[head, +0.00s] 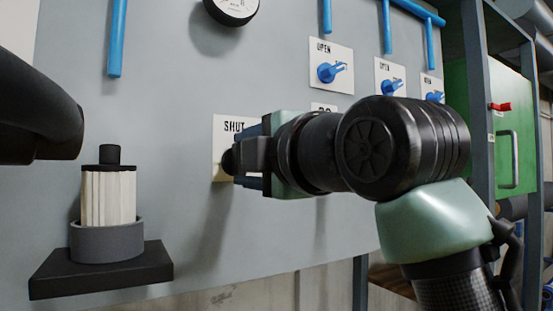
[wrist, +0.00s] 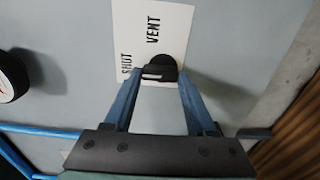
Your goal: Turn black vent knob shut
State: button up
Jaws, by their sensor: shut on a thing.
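The black vent knob (wrist: 165,64) sits on a white plate (wrist: 176,25) lettered SHUT and VENT in the wrist view. In the head view the knob (head: 227,162) shows only as a dark edge at the fingertips, and the plate (head: 226,127) shows the word SHUT. My gripper (wrist: 160,77) has its blue fingers on either side of the knob and is shut on it. In the head view my gripper (head: 245,160) reaches the panel from the right and hides most of the knob. Which way the knob points is hard to tell.
Blue valve knobs (head: 329,72) with their own plates stand to the upper right on the grey panel (head: 170,110). A gauge (head: 232,8) is above. A filter cartridge (head: 108,200) stands on a black shelf (head: 100,270) at left. A green cabinet (head: 508,150) is at right.

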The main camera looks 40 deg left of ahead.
jog(key=o, duration=1.4)
jog(key=shift+c, duration=0.2)
jog(key=b+v, duration=0.5)
jog(key=v, duration=0.8)
jog(key=shift+f, duration=0.1)
